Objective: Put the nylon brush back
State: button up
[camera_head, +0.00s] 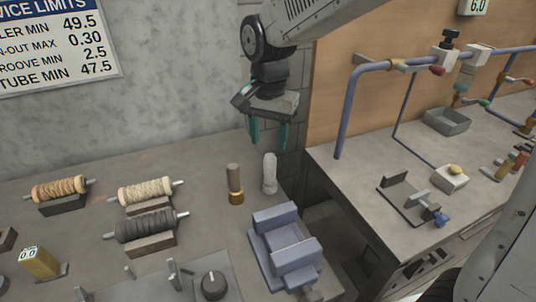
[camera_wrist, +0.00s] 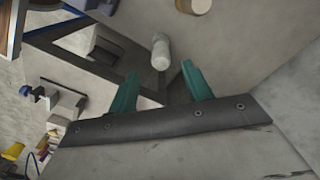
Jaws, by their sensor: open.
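No label marks the nylon brush, so I cannot tell which piece it is. A pale, round-topped cylinder (camera_head: 270,173) stands upright near the back edge of the left bench. It also shows in the wrist view (camera_wrist: 161,54), just beyond the gap between the fingertips. A brown cylinder with a brass band (camera_head: 235,184) stands to its left. Three rollers lie on block stands: an orange-brown one (camera_head: 59,190), a cream one (camera_head: 146,192) and a dark grey one (camera_head: 146,227). My gripper (camera_head: 269,138) is open and empty above the pale cylinder, teal fingers pointing down.
A blue-grey vise-like block (camera_head: 284,245) stands in front of the pale cylinder. A gap separates the left bench from the right bench (camera_head: 345,185), which carries blue piping (camera_head: 347,110) and a grey tray (camera_head: 447,121). A knob panel (camera_head: 213,284) is at the front.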

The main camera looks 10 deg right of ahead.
jog(key=shift+r, duration=1.3)
jog(key=s+d+n, duration=0.3)
jog(key=s+d, duration=0.5)
jog(key=s, duration=0.3)
jog(key=s+d+r+n+t, duration=0.1)
jog(key=s+d+n, duration=0.2)
jog(key=s+d, duration=0.5)
jog(key=shift+s+d+r+n, duration=0.25)
jog(key=shift+s+n, duration=0.05)
jog(key=shift+s, duration=1.85)
